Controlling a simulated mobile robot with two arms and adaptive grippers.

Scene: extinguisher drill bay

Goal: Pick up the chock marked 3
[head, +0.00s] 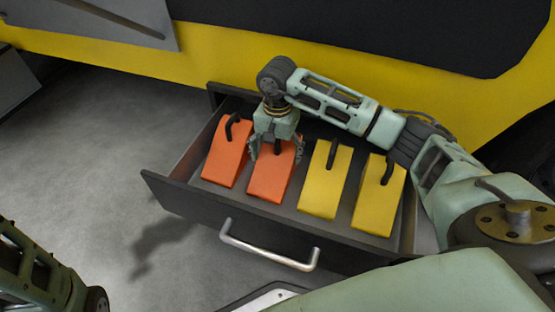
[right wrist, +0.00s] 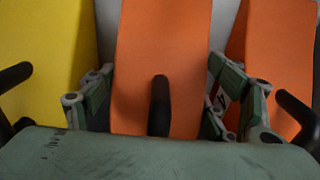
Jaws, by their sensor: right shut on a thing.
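An open drawer (head: 180,190) holds a row of wedge-shaped chocks with black handles. From the left they are a first orange chock (head: 222,160), a second orange chock (head: 268,180), a yellow chock (head: 323,185) and another yellow chock (head: 378,205). My right gripper (head: 275,150) is shut on the second orange chock, fingers on both its sides near the handle. In the right wrist view this chock (right wrist: 160,60) lies between the fingers, with its handle toward the palm. It appears to rest in the drawer still. My left gripper is out of frame.
The drawer has a silver bar handle (head: 268,250) on its front. A yellow and black cabinet body stands behind it. Neighbouring chocks are close on both sides of the right fingers. Grey floor (head: 90,150) is clear at the left.

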